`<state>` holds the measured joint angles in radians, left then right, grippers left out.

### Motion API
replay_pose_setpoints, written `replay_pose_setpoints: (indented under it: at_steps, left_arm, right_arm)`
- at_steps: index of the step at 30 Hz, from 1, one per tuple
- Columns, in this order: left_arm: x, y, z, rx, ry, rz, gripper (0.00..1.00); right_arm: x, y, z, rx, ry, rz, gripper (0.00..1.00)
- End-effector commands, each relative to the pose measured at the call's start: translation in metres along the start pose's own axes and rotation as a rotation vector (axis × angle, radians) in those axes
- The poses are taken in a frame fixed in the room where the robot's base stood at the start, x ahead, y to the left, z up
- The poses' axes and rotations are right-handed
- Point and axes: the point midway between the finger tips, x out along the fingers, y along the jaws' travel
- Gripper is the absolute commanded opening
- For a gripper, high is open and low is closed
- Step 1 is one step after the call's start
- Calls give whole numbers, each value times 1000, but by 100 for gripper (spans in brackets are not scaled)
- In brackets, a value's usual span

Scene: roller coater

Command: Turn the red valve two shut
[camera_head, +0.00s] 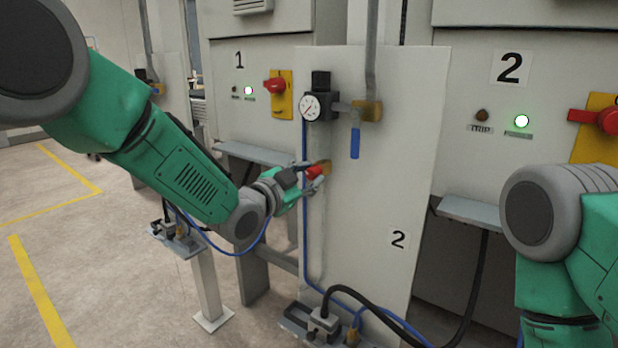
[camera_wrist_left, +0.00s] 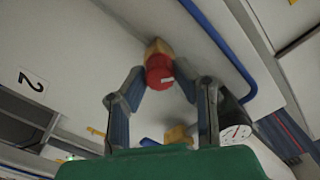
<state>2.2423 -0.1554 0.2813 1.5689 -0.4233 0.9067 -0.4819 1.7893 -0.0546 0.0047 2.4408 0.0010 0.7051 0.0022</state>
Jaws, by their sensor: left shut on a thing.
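The red valve (camera_head: 315,173) is a small red handle on a brass fitting, on the pale panel marked 2. My left gripper (camera_head: 308,179) is at the valve, with its fingers on either side of the red handle. In the left wrist view the red valve (camera_wrist_left: 159,72) shows in front of the fingertips (camera_wrist_left: 163,85), its brass base against the panel. The left gripper is shut on the handle. My right arm shows at the right edge, but its gripper is out of view.
Above the valve are a round gauge (camera_head: 310,106) and a blue lever (camera_head: 355,142) hanging down. A blue hose (camera_head: 305,230) runs down the panel. Cabinets 1 and 2 stand behind, with red switches (camera_head: 274,86) and green lights. Open floor lies at left.

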Motion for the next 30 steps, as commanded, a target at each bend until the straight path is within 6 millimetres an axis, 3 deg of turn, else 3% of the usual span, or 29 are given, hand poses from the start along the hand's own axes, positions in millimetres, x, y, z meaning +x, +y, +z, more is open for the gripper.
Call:
replay_pose_setpoints:
  at_steps: [9, 10, 11, 12, 23, 30]
  left_arm:
    - [0, 2, 0, 1, 0, 3, 0]
    - [0, 2, 0, 1, 0, 3, 31]
    - [0, 2, 0, 1, 0, 3, 42]
    - [0, 2, 0, 1, 0, 3, 44]
    - [-4, 1, 0, 0, -1, 2, 44]
    - [-42, 0, 0, 0, -2, 2, 44]
  right_arm:
    - [0, 0, 0, 0, 0, 0, 44]
    - [0, 0, 0, 0, 0, 0, 44]
    - [0, 0, 0, 0, 0, 0, 44]
    - [0, 0, 0, 0, 0, 0, 44]
    - [-1, 0, 2, 0, 2, 0, 44]
    - [-1, 0, 2, 0, 3, 0, 44]
